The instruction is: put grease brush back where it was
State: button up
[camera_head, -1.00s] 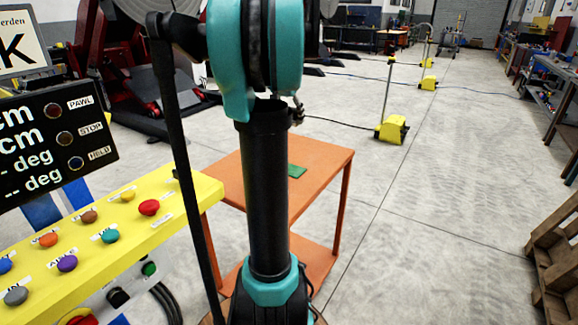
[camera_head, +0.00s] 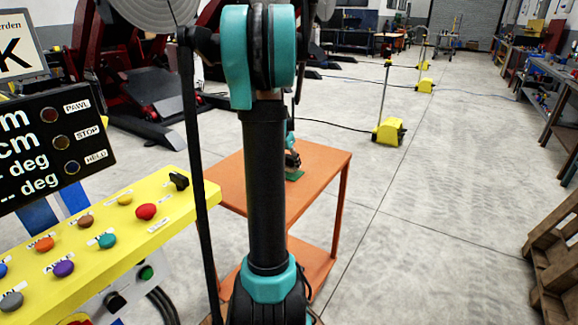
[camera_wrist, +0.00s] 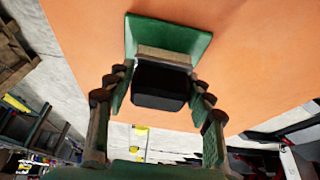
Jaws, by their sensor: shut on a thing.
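My gripper (camera_wrist: 158,92) is shut on the grease brush, with a finger on either side of its black body (camera_wrist: 160,86). The brush's tan edge (camera_wrist: 164,57) points toward a green pad (camera_wrist: 172,36) on the orange table (camera_wrist: 240,60). The brush lies right at the pad in the wrist view; I cannot tell whether they touch. In the head view my gripper (camera_head: 292,160) is low over the green pad (camera_head: 295,175) on the orange table (camera_head: 325,165), partly hidden by my arm. The brush cannot be made out there.
A yellow control panel (camera_head: 110,225) with several coloured buttons stands at the left, beside a black display (camera_head: 50,140). A yellow-footed post (camera_head: 390,130) stands behind the table. A wooden pallet (camera_head: 555,240) is at the right. The floor between is clear.

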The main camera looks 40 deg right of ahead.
jog(key=shift+f, duration=0.75)
jog(key=o, duration=1.1)
jog(key=v, duration=1.2)
